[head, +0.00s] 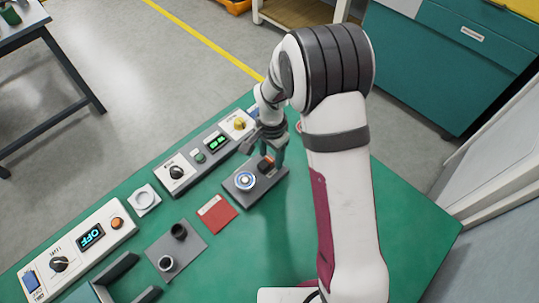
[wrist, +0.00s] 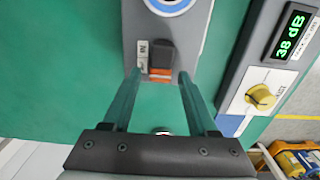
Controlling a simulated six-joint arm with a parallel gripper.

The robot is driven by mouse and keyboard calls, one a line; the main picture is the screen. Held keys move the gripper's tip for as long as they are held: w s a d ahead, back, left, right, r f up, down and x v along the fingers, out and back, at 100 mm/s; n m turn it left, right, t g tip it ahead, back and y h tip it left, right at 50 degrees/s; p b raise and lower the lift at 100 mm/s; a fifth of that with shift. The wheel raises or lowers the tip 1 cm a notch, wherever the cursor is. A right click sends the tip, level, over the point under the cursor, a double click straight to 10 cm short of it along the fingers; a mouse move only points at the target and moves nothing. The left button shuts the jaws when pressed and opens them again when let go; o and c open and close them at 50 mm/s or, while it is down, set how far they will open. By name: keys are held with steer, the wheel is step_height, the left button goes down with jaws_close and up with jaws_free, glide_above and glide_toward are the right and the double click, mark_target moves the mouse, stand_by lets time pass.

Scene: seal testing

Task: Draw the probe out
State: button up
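A dark grey block (wrist: 160,54) with an orange lower part (wrist: 160,74) stands on a grey unit (wrist: 190,40) in the wrist view, beside a small label that seems to read "IN". It is likely the probe's handle, but I cannot be sure. In the head view the block (head: 266,163) sits on the same grey unit (head: 269,183), by a blue-and-white ring (head: 245,180). My gripper (wrist: 159,76) is open, its two teal fingertips on either side of the block's orange end with gaps showing. It also shows over the unit in the head view (head: 265,157).
A panel with a yellow knob (wrist: 262,97) and a display reading 38 dB (wrist: 289,36) stands close to the right in the wrist view. A red square (head: 216,214), dark cups on a plate (head: 188,254) and an "OFF" panel (head: 90,237) lie left on the green bench (head: 255,265).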

mark_target(271, 158)
step_height(271, 158, up, 16)
stand_by(0.5)
steer(key=shift+f, duration=0.1)
steer(key=s+d+r+n+y, duration=0.1)
steer(key=s+d, duration=0.2)
steer(key=s, duration=0.9)
steer(key=s+d+r+n, duration=0.2)
steer(key=s+d, duration=0.1)
steer(key=s, duration=1)
steer(key=shift+s+y, duration=0.3)
steer(key=shift+y, duration=0.1)
steer(key=shift+d, duration=0.15)
stand_by(0.3)
steer(key=shift+o, duration=1)
